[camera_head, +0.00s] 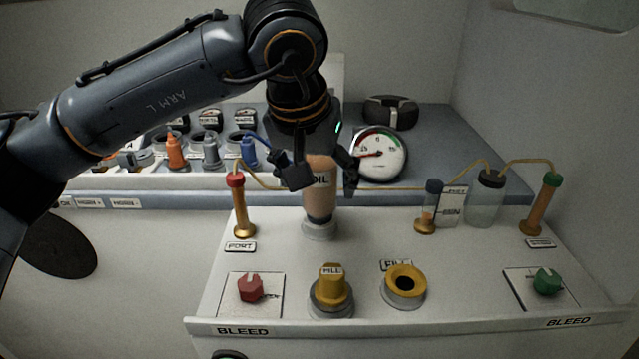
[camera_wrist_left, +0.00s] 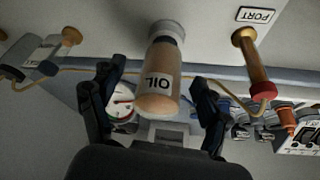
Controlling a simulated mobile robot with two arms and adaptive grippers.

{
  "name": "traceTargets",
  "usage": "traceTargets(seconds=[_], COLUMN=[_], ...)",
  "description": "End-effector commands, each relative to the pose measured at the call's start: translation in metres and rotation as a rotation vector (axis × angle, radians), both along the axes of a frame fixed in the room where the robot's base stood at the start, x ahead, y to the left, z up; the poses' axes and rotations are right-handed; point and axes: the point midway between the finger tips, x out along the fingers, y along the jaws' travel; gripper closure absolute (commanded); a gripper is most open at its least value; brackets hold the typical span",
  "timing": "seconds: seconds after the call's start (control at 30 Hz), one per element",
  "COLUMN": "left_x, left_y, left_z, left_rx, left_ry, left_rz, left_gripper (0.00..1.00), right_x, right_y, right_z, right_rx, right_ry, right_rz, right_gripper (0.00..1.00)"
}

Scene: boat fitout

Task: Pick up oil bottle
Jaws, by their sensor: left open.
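The oil bottle (camera_head: 319,204) is a tan cylinder with a dark lower band and an "OIL" label. It stands upright on a round grey base on the white bench, behind the yellow fill cap. My left gripper (camera_head: 322,182) is open, with one finger on each side of the bottle's upper part. In the left wrist view, the bottle (camera_wrist_left: 159,92) shows between the two open fingers of the gripper (camera_wrist_left: 155,112), with a gap visible on both sides. My gripper hides part of the bottle's top in the head view. My right gripper is not in view.
A red-capped port tube (camera_head: 238,205) stands left of the bottle; a yellow hose runs behind it. A gauge (camera_head: 379,155) stands behind right.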

Motion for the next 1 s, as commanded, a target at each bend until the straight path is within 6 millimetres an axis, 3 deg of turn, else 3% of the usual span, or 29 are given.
traceTargets(seconds=[0.2,0.4,0.63,0.9,1.0], left_x=[0.022,0.029,0.030,0.029,0.030], left_y=[0.000,-0.003,-0.004,-0.004,-0.004], left_z=[-0.020,-0.040,-0.042,-0.042,-0.041], left_rx=[0.002,0.001,0.001,0.001,-0.001], left_ry=[0.006,0.002,0.000,0.001,-0.001], left_rz=[0.002,0.000,0.000,0.000,0.001], left_gripper=[0.23,0.23,0.23,0.78,0.93], right_x=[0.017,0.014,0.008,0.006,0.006], right_y=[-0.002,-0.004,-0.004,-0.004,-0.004], right_z=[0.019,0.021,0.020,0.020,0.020], right_rx=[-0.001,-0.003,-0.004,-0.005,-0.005], right_ry=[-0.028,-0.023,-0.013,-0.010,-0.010], right_rz=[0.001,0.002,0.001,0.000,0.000], right_gripper=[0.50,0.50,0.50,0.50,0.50])
